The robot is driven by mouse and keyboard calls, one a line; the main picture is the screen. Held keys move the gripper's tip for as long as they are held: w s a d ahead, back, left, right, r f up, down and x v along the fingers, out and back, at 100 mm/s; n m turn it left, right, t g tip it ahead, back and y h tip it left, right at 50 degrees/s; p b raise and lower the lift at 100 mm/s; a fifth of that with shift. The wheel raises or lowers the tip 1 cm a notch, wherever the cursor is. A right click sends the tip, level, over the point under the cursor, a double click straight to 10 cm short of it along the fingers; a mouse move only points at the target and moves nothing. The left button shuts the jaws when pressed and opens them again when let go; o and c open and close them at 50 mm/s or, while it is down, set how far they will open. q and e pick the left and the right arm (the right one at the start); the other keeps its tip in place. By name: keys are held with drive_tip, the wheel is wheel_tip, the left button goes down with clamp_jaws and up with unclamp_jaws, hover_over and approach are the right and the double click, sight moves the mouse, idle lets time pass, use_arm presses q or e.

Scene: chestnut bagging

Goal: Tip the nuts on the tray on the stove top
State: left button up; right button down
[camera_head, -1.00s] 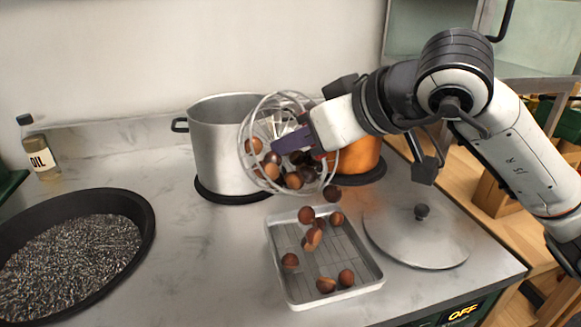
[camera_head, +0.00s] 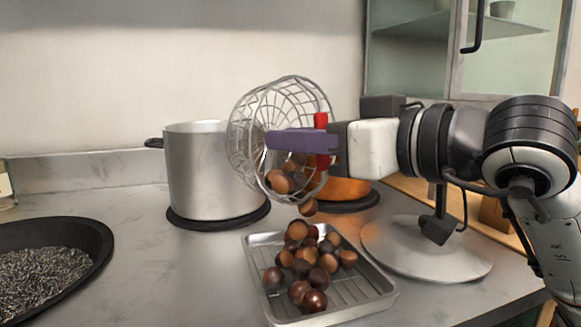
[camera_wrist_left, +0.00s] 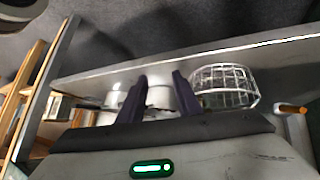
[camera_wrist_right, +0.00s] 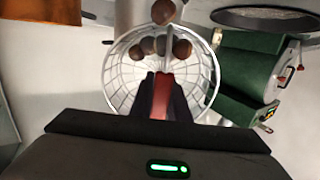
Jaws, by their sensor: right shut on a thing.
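My right gripper (camera_head: 290,140) is shut on the red handle (camera_head: 321,140) of a wire basket (camera_head: 258,105). The basket is tipped on its side above the tray, its mouth facing down and to the right. A few brown nuts (camera_head: 284,180) are still at its lower rim, and one is falling just below it. The metal tray (camera_head: 375,290) lies on the stove top with a heap of brown nuts (camera_head: 302,258) in it. The right wrist view shows the basket (camera_wrist_right: 120,75) with several nuts (camera_wrist_right: 160,45). My left gripper (camera_wrist_left: 161,80) shows only in its own wrist view, fingers apart and empty.
A steel pot (camera_head: 205,175) stands behind the tray at left, with a copper pot (camera_head: 347,189) partly hidden behind the basket. A round lid (camera_head: 425,250) lies right of the tray. A black pan (camera_head: 90,240) of dark grains is at far left.

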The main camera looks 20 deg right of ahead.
drive_tip(key=b, duration=0.2)
drive_tip(key=f+t+b, duration=0.1)
drive_tip(key=shift+s+d+y+b, duration=0.2)
drive_tip(key=shift+s+y+b, duration=0.1)
drive_tip(key=shift+s+b, duration=0.1)
drive_tip(key=b, duration=0.1)
drive_tip(key=t+b, duration=0.1)
drive_tip(key=b, duration=0.1)
drive_tip(key=shift+s+d+y, duration=0.25)
drive_tip(key=shift+s+y, duration=0.15)
drive_tip(key=shift+s+d+t+b, duration=0.15)
drive_tip(key=shift+s+t+b, duration=0.1)
drive_tip(key=shift+t+b, duration=0.25)
drive_tip(key=shift+d+r+t+y+p, duration=0.1)
drive_tip(key=shift+r+t+y+p, duration=0.1)
drive_tip(key=shift+t+y+p, duration=0.15)
use_arm(q)
drive_tip(key=w+d+r+t+h, duration=0.1)
drive_tip(key=d+r+h, duration=0.2)
drive_tip(key=d+r, duration=0.1)
drive_tip(key=shift+w+d, duration=0.15)
drive_tip(key=shift+d, duration=0.15)
use_arm(e)
drive_tip(key=shift+s+r, duration=0.1)
drive_tip(key=shift+s, duration=0.15)
use_arm(q)
drive_tip(key=shift+f, duration=0.1)
